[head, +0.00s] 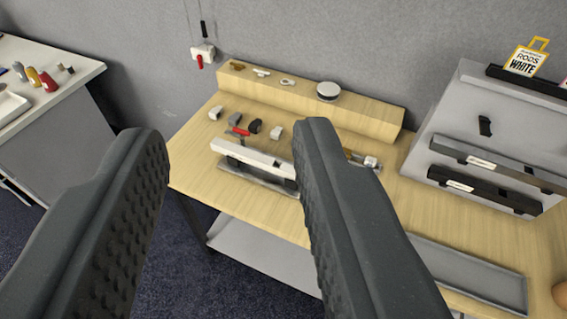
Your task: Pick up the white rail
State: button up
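The white rail (250,156) lies on the wooden table (196,165), seen between and beyond my fingers. It is a long white bar on a grey base, slanting down to the right. My right finger hides what lies past its right end. My gripper (235,145) is open and empty, its two dark textured fingers wide apart in the foreground. The fingers look much nearer to the camera than the rail, and I see no contact with it.
Several small grey, white and dark pieces (254,126) and a red-handled item (238,131) sit behind the rail. A raised wooden step (370,120) runs along the back. A grey rack (435,130) with dark rails (484,190) stands right. A white-topped table (60,95) is left.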

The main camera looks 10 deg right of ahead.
aim_at(267, 163)
jog(key=z, duration=0.15)
jog(key=i, duration=0.55)
jog(key=u, duration=1.45)
jog(key=k, duration=0.95)
jog(key=z, duration=0.65)
jog(key=i, duration=0.95)
jog(key=u, duration=0.05)
